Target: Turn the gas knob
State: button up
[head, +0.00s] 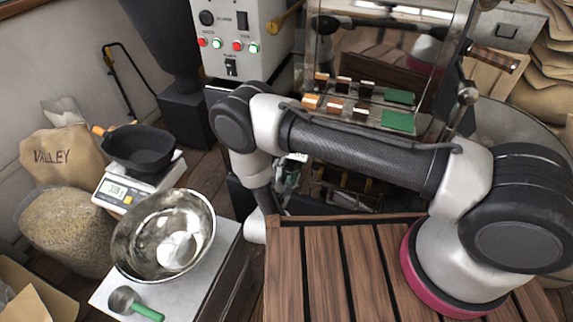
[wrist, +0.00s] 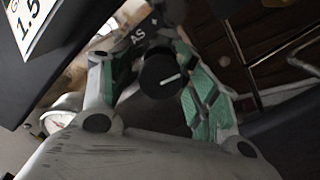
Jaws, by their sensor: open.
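The gas knob (wrist: 160,76) is round and black with a white pointer line, in the middle of the wrist view. It sits in front of a dark plate whose lettering is partly cut off. My gripper (wrist: 148,62) is open, with one green-padded finger on each side of the knob. I cannot tell whether either pad touches it. In the head view my arm runs left across the machine and bends down; the knob cannot be made out there, and the gripper is mostly hidden behind the arm.
A slatted wooden top (head: 322,268) lies below my arm. At left are a steel bowl (head: 135,216), a scale (head: 113,192) with a black pan (head: 138,147), and a green-handled scoop (head: 123,300). A control panel (head: 222,55) with lit buttons stands behind the arm.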

jog(key=shift+d, duration=0.1)
jog(key=c, duration=1)
jog(key=shift+n, duration=0.4)
jog(key=n, duration=0.3)
jog(key=shift+n, duration=0.4)
jog(key=n, duration=0.5)
jog(key=shift+n, duration=0.3)
jog(key=n, duration=0.9)
jog(key=shift+n, duration=0.3)
